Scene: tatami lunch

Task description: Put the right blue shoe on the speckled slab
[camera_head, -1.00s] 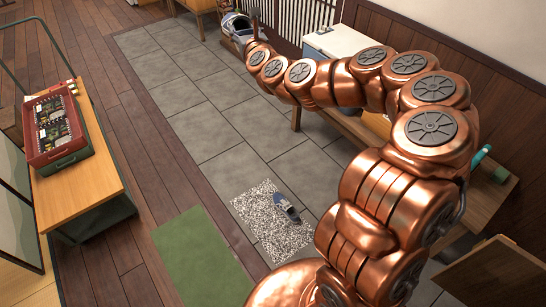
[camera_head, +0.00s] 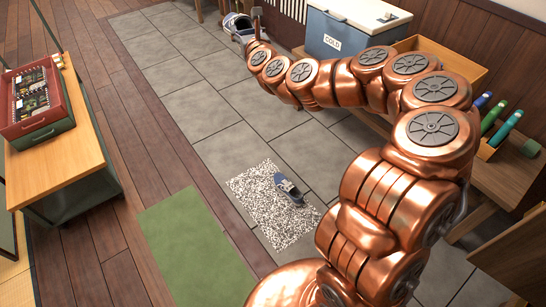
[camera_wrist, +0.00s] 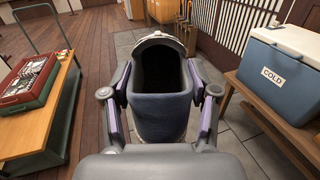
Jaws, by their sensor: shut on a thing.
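My gripper (camera_wrist: 160,84) is shut on a dark blue shoe (camera_wrist: 162,120) with a pale toe; one finger presses each side. The shoe's dark opening faces up and its toe points away from the wrist. In the head view, my gripper (camera_head: 256,20) and the held shoe (camera_head: 238,26) are at the top, beyond the slab. The speckled slab (camera_head: 262,222) lies flat on the grey floor tiles, black and white. Another blue shoe (camera_head: 290,191) rests on its upper right part. The slab is not seen in the wrist view.
A green mat (camera_head: 195,247) lies left of the slab. A wooden bench (camera_head: 500,180) runs along the right, bearing a blue cold box (camera_head: 335,38) and a wooden box with bottles. A wooden cart (camera_head: 60,165) with a red crate (camera_head: 12,128) stands left. Grey tiles are clear between.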

